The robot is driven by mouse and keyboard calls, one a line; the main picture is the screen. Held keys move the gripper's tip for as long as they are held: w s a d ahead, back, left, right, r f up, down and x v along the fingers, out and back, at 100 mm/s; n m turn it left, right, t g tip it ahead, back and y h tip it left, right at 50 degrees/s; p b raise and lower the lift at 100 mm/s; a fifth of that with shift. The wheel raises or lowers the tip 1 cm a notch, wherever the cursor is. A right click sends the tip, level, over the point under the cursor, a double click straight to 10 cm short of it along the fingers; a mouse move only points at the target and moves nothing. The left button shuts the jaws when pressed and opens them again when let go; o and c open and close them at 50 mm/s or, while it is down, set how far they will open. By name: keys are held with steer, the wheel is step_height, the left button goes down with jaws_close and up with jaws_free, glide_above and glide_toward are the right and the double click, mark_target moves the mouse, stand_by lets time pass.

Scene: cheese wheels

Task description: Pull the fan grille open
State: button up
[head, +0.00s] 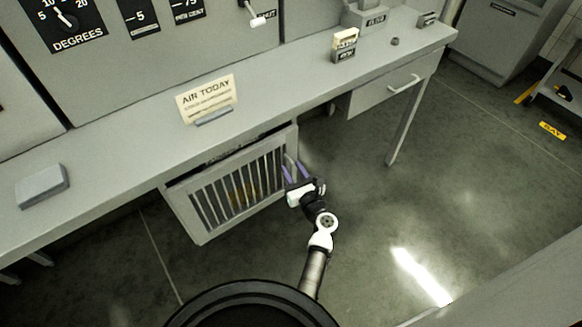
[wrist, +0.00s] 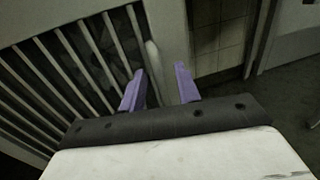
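The fan grille (head: 240,186) is a grey framed panel with upright slats, under the front of the long grey desk. It also shows at the left of the wrist view (wrist: 72,75). Its pale upright handle (wrist: 155,62) is near its right edge. A dark gap shows along the grille's top; I cannot tell whether the panel is ajar. My gripper (head: 296,168) is at the grille's right edge, by the handle. In the wrist view its two purple fingers (wrist: 160,80) stand apart, with the handle's lower end seen between them. Contact is not clear.
The desk (head: 125,140) overhangs the grille and carries an "AIR TODAY" sign (head: 207,98) and a grey box (head: 41,186). A drawer (head: 385,92) and a desk leg (head: 398,135) are to the right. The floor (head: 365,210) right of my arm is clear.

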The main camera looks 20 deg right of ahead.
steer(key=shift+s, duration=0.1)
steer(key=shift+c, duration=0.4)
jaws_close()
